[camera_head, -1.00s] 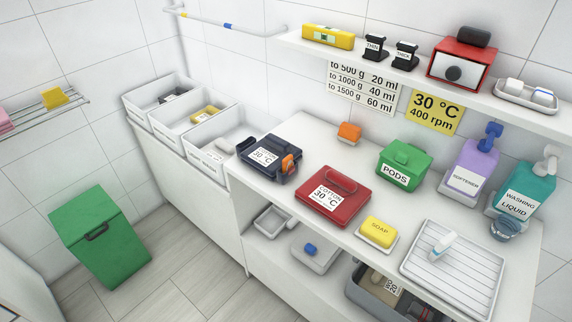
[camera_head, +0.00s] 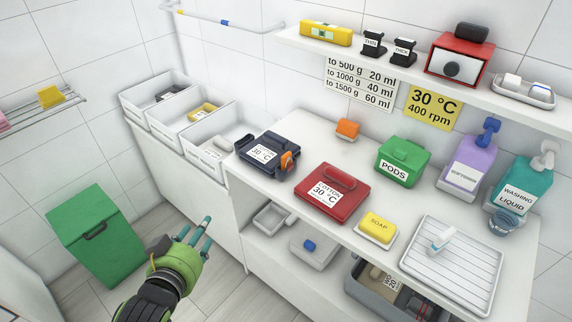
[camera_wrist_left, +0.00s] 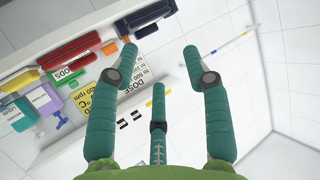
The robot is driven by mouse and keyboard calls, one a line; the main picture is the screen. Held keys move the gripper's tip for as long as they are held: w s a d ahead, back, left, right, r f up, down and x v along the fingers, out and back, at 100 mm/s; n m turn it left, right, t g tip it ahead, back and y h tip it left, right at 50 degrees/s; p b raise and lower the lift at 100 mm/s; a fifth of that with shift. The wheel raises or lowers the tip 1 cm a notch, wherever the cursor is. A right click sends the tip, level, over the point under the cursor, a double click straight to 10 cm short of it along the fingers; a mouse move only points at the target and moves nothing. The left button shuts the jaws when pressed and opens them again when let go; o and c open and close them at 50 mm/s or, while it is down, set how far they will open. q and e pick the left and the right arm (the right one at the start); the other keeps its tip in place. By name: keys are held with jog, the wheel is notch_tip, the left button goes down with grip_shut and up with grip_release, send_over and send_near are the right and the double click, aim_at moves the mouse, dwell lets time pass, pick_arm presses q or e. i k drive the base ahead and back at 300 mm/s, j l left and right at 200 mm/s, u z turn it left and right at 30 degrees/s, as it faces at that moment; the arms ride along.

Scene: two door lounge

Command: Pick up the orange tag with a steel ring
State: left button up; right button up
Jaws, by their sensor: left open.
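My left gripper (camera_head: 197,236) is open and empty, its teal fingers spread, in front of the counter at the lower left. In the left wrist view the gripper (camera_wrist_left: 162,68) also shows spread with nothing between the fingers. An orange piece (camera_head: 288,162) sits at the right side of the navy box (camera_head: 258,152) on the counter. A separate orange block (camera_head: 347,130) lies near the wall. No steel ring can be made out, so I cannot tell which is the tag. My right gripper is not in view.
A red box (camera_head: 332,195), green pods box (camera_head: 402,158), soap dish (camera_head: 375,232) and ribbed tray (camera_head: 455,265) stand on the counter. White bins (camera_head: 215,150) stand left of it. A green hamper (camera_head: 95,240) is on the floor. A shelf (camera_head: 420,65) overhangs the counter.

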aim_at(286, 159)
jog(key=i+j+z, duration=0.15)
jog(key=j+z, duration=0.25)
jog(key=i+j+z, duration=0.15)
jog(key=j+z, duration=0.7)
jog(key=i+j, duration=0.05)
